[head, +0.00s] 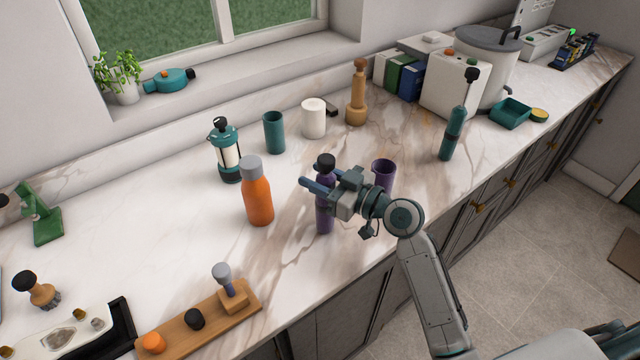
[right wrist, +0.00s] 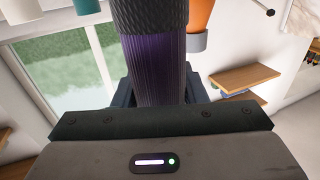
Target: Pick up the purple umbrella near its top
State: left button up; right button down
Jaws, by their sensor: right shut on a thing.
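The purple umbrella (head: 325,217) is upright at the counter's front half, a slim purple body with a dark knob (head: 325,161) on top. My right gripper (head: 321,189) reaches it from the right and is shut on its upper part, just below the knob. In the right wrist view, the ribbed purple body (right wrist: 158,70) stands between the jaws, with a dark textured part beyond it. The gripper hides part of the body in the head view. I cannot tell whether its lower end touches the counter. My left gripper is not in view.
An orange bottle (head: 258,197) stands left of the umbrella, and a purple cup (head: 384,173) stands close behind my right gripper. A teal lantern (head: 229,160), teal cup (head: 274,134) and white canister (head: 313,120) stand farther back. A wooden board (head: 205,322) lies at the front left.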

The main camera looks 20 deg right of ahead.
aim_at(319, 167)
jog(key=shift+r, duration=0.45)
notch_tip(319, 167, up, 2)
jog(key=shift+r+b, duration=0.1)
jog(key=shift+b, duration=0.55)
jog(key=s+d+r, duration=0.1)
jog(key=s+d, duration=0.1)
jog(key=s, duration=1.3)
jog(key=shift+s+d+r, duration=0.2)
jog(key=shift+s+d, duration=0.15)
jog(key=shift+s, duration=0.05)
jog(key=shift+f, duration=0.1)
